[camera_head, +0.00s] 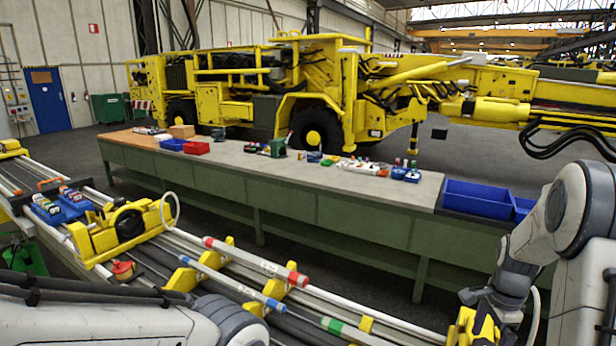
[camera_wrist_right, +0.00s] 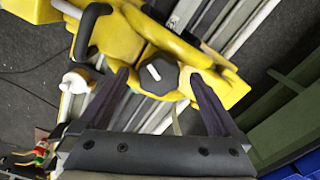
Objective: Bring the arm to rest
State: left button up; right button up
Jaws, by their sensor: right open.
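My right arm (camera_head: 575,215) comes in from the right of the head view and bends down toward the boom's near right end. Its gripper is low there, beside a yellow part (camera_head: 468,328). In the right wrist view my right gripper (camera_wrist_right: 158,76) is open, with its two dark fingers wide apart. A yellow part with a black knob (camera_wrist_right: 158,82) lies beyond and between the fingertips; I cannot tell whether they touch it. Nothing is clearly held. My left arm (camera_head: 110,325) crosses the lower left of the head view, and its gripper is out of view.
The boom's rails (camera_head: 265,265) run diagonally, with red, blue and green marked tubes and a yellow carriage (camera_head: 120,230). A long green bench (camera_head: 300,205) carries small parts and blue bins (camera_head: 480,198). A yellow machine (camera_head: 320,85) stands behind it.

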jog(key=n, duration=0.5)
dwell(0.5)
